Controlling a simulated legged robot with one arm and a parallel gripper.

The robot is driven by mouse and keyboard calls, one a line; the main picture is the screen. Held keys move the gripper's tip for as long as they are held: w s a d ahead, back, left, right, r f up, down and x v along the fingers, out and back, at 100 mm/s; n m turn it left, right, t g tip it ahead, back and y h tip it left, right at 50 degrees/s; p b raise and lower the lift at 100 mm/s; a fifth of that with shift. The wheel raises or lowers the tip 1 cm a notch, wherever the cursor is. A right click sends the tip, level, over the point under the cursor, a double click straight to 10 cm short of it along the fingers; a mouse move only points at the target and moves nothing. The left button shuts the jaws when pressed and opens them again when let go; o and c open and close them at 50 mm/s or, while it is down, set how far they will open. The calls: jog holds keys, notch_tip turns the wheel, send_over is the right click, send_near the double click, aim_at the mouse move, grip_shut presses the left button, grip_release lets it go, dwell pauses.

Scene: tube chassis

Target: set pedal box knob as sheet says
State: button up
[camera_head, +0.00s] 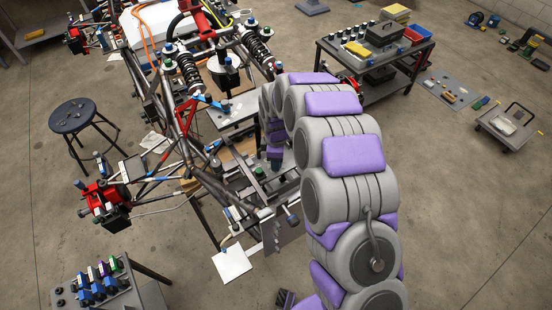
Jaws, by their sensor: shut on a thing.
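My gripper (275,155) points down into the front of the tube chassis (185,120), partly hidden behind my own grey and purple arm. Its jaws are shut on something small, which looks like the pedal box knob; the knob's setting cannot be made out. The metal frame of what looks like the pedal box (262,190) lies just below the gripper, with a small green-topped part (259,173) beside it. A white sheet (232,263) hangs or lies at the near end of the chassis; no writing on it is readable.
A black stool (74,117) stands left of the chassis. A rack of colored parts (98,280) is at lower left. A dark cart (372,60) with bins stands behind my arm, and a low trolley (507,128) is at right. The floor at lower right is clear.

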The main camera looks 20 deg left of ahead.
jog(key=shift+w+a+r+n, duration=0.1)
jog(key=shift+w+r+n, duration=0.1)
jog(key=shift+n, duration=0.1)
jog(key=o, duration=1)
jog(key=shift+f, duration=0.15)
jog(key=shift+o, duration=0.2)
notch_tip(320, 180, up, 17)
dwell(0.5)
